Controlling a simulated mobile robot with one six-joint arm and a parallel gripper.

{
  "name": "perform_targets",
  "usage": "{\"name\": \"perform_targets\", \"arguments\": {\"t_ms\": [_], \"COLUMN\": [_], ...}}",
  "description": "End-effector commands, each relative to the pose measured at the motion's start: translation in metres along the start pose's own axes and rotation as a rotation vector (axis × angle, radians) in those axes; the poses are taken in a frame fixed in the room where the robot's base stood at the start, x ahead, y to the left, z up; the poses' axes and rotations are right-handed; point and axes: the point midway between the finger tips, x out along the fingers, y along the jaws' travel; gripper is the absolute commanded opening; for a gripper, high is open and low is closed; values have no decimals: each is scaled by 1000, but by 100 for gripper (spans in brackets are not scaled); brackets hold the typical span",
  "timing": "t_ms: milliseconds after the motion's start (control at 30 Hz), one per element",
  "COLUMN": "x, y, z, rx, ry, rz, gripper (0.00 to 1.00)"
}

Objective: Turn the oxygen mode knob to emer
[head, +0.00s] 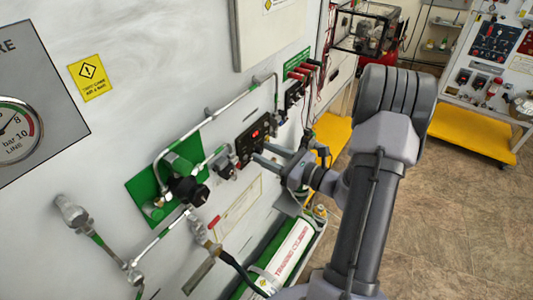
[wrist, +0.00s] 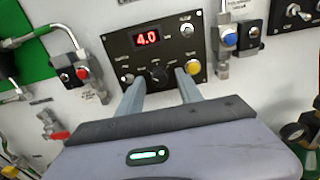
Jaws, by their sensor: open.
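The oxygen control panel is a black plate (wrist: 126,45) with a red display (wrist: 147,38) reading 4.0. A black round knob (wrist: 158,75) sits low in its middle, with small labels around it too blurred to read. My gripper (wrist: 160,86) is open in the wrist view, its two grey fingers reaching up to the panel's lower edge, one on each side of the knob. I cannot tell whether they touch it. In the head view the panel (head: 250,137) is partly hidden behind my gripper (head: 262,157), which points left at it.
A yellow button (wrist: 193,67) is close to the right finger. A blue-capped valve (wrist: 230,39) stands right of the panel, and a red-knobbed one (wrist: 82,73) left. Green-backed regulator piping (head: 180,180) and a green cylinder (head: 290,255) are nearby in the head view.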

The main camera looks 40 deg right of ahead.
Motion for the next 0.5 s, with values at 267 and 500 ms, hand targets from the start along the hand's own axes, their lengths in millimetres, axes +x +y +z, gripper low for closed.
{"name": "perform_targets", "arguments": {"t_ms": [267, 500], "x": [0, -1], "y": [0, 0], "z": [0, 0], "rx": [0, 0], "ry": [0, 0], "rz": [0, 0], "gripper": [19, 0]}}
